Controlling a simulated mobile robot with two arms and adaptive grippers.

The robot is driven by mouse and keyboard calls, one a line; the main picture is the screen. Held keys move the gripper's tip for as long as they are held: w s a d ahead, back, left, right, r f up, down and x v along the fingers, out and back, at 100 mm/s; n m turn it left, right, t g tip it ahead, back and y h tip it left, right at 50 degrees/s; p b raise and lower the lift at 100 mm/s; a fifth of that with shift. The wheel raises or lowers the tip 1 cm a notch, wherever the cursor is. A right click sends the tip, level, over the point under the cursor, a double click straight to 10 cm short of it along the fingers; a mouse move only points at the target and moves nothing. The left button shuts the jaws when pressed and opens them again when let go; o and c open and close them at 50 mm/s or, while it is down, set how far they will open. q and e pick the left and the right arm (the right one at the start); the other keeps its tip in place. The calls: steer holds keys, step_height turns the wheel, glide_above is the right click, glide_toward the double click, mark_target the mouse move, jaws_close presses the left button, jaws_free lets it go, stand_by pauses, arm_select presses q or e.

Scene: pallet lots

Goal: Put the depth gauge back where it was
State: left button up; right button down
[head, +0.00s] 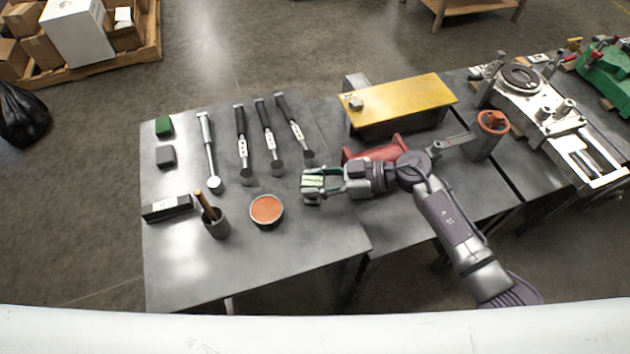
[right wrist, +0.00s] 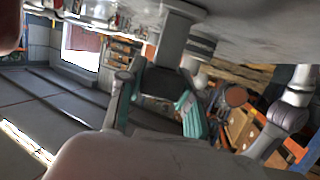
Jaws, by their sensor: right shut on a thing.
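My right gripper (head: 316,185) is low over the grey table, at the right of the row of tools. In the right wrist view its teal-padded fingers (right wrist: 160,108) are shut on a grey metal piece with a dark block, taken to be the depth gauge (right wrist: 172,40). In the head view the fingers hide most of it, and I cannot tell whether it touches the table. Several long tools lie in a row: a silver one (head: 208,150) and dark-handled ones with round ends (head: 242,145), (head: 267,140), (head: 294,130). My left gripper is not in view.
An orange-filled round dish (head: 266,209), a grey cup with a wooden handle (head: 216,226) and a black block (head: 167,207) stand at the front. A red part (head: 375,149), yellow-topped box (head: 400,100) and grey canister (head: 487,135) are to the right. The table's front is clear.

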steer(key=c, duration=0.8)
jaws_free()
steer(key=shift+o, duration=0.2)
steer(key=v, duration=1.2)
steer(key=shift+r, duration=0.1)
